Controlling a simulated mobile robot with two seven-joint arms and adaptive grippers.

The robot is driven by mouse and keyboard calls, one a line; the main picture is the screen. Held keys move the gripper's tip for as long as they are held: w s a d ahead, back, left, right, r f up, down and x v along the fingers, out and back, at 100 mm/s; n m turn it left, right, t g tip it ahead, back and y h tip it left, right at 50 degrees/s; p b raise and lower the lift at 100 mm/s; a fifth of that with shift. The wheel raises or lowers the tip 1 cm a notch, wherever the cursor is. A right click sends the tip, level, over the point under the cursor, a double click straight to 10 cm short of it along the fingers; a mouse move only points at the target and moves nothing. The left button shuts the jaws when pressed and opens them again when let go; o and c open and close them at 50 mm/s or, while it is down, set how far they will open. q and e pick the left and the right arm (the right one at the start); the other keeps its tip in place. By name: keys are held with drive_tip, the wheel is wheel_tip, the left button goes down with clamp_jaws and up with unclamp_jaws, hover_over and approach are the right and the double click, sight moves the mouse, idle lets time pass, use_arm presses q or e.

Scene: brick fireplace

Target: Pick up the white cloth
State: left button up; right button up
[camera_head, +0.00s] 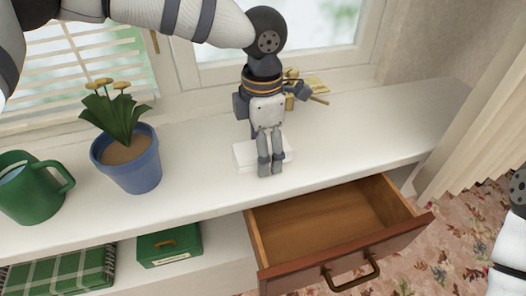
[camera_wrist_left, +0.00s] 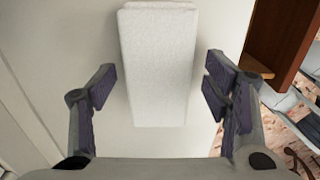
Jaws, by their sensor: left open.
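The white cloth (camera_head: 243,154) is a folded, flat, block-like bundle on the white shelf top, partly hidden behind my left gripper in the head view. My left gripper (camera_head: 271,169) points down over the cloth. In the left wrist view, the cloth (camera_wrist_left: 158,65) lies lengthwise between the two spread fingers of the left gripper (camera_wrist_left: 160,85). There is a gap on each side, and the fingers do not appear to touch it. The left gripper is open and empty. My right arm shows at the right edge of the head view, but its gripper is out of view.
An open, empty wooden drawer (camera_head: 335,215) juts out below the shelf top. A blue flowerpot (camera_head: 137,170) and a green mug (camera_head: 30,192) stand left. A gold object (camera_head: 316,86) lies behind the gripper. A green box (camera_head: 168,247) sits below. The shelf top at right is clear.

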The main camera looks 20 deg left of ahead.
use_arm(q)
drive_tip(key=shift+f, duration=0.15)
drive_tip(key=shift+c, duration=0.6)
drive_tip(key=c, duration=1)
wheel_tip(320, 180, up, 3)
drive_tip(key=shift+w+r, duration=0.1)
drive_tip(key=s+d+r+p, duration=0.2)
drive_tip(key=s+d+r, duration=0.6)
drive_tip(key=s+r, duration=0.2)
drive_tip(key=shift+s+d, duration=0.3)
drive_tip(key=shift+s, duration=0.35)
use_arm(e)
drive_tip(key=shift+t, duration=0.7)
drive_tip(key=w+r, duration=0.3)
drive_tip(key=shift+w, duration=0.15)
